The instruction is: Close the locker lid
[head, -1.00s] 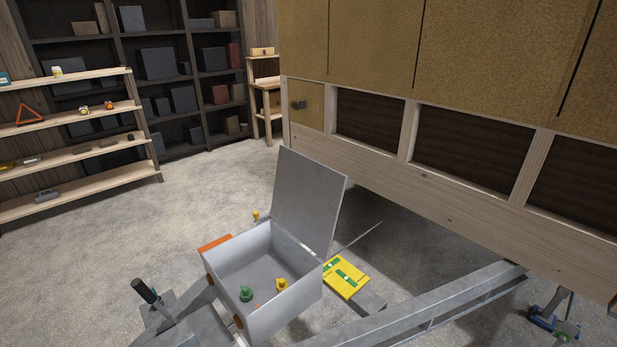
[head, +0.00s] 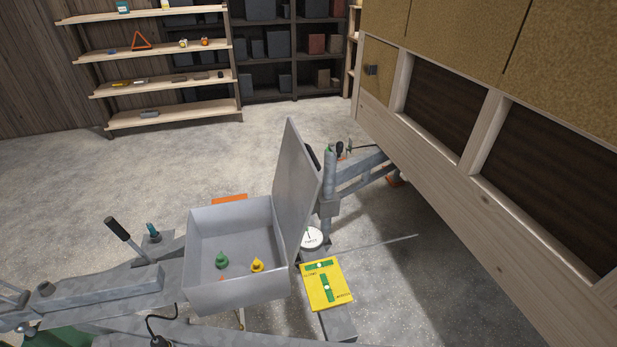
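The grey locker (head: 236,299) is an open box in the middle of the head view, mounted on the trailer's metal frame. Its lid (head: 298,190) stands raised, roughly upright, along the box's right side. Inside on the floor are a green piece (head: 222,260) and a yellow piece (head: 257,265), with a small orange bit near them. Neither of my grippers shows in the head view.
A yellow plate with green level vials (head: 327,286) and a round white gauge (head: 312,238) sit right of the locker. A black-handled lever (head: 117,229) stands to the left. The wooden hut wall (head: 470,190) fills the right. Open floor (head: 110,180) lies behind the locker.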

